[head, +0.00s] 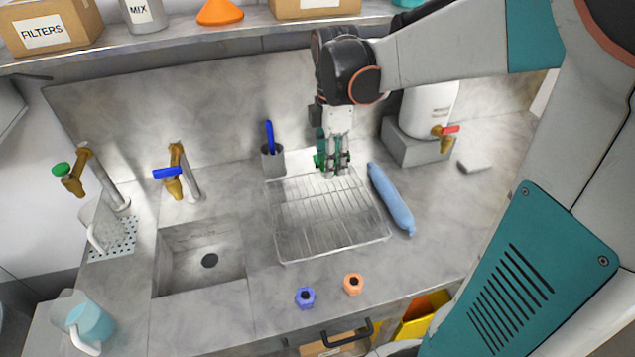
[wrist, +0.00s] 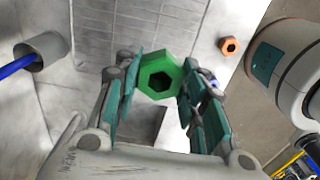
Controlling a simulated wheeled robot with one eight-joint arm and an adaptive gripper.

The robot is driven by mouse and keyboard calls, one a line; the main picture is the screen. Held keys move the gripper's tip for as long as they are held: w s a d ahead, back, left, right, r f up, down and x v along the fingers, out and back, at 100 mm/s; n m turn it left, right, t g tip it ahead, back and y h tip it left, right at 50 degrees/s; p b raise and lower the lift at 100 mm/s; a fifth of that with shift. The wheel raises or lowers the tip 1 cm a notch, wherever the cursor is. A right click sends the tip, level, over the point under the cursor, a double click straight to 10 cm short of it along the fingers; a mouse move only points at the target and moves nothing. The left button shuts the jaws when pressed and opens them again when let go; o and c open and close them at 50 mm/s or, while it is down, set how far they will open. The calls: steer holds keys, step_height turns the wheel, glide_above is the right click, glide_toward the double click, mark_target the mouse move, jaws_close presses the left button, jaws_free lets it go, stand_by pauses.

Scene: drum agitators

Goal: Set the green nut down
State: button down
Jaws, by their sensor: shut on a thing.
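My gripper (head: 333,166) points down at the back edge of the wire rack tray (head: 300,228) in the head view. It is shut on the green nut (wrist: 158,60), a hexagonal ring held between the fingertips in the wrist view. In the head view only a bit of green (head: 318,160) shows beside the fingers. I cannot tell whether the nut is touching anything below. An orange nut (head: 353,284) and a blue-violet nut (head: 305,297) sit on the counter in front of the tray.
A grey cup (head: 272,160) with a blue-handled tool stands left of my gripper. A blue bottle-like roll (head: 390,198) lies along the tray's right side. A white dispenser with a brass tap (head: 440,135) stands behind right. The sink (head: 200,265) is left; the tray's middle is clear.

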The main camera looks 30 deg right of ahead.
mark_target(328, 222)
step_height(328, 222, down, 20)
steer(key=b, duration=0.5)
steer(key=shift+a+r, duration=0.1)
steer(key=shift+r, duration=0.1)
steer(key=c, duration=1.4)
jaws_free()
steer(key=shift+f+b, duration=0.15)
steer(key=shift+b, duration=0.2)
steer(key=shift+c, duration=0.2)
steer(key=o, duration=0.4)
steer(key=shift+o, duration=0.2)
step_height(328, 222, up, 12)
steer(key=p, duration=0.3)
steer(key=shift+r+p, duration=0.2)
steer(key=shift+p, duration=0.2)
steer(key=shift+a, duration=0.1)
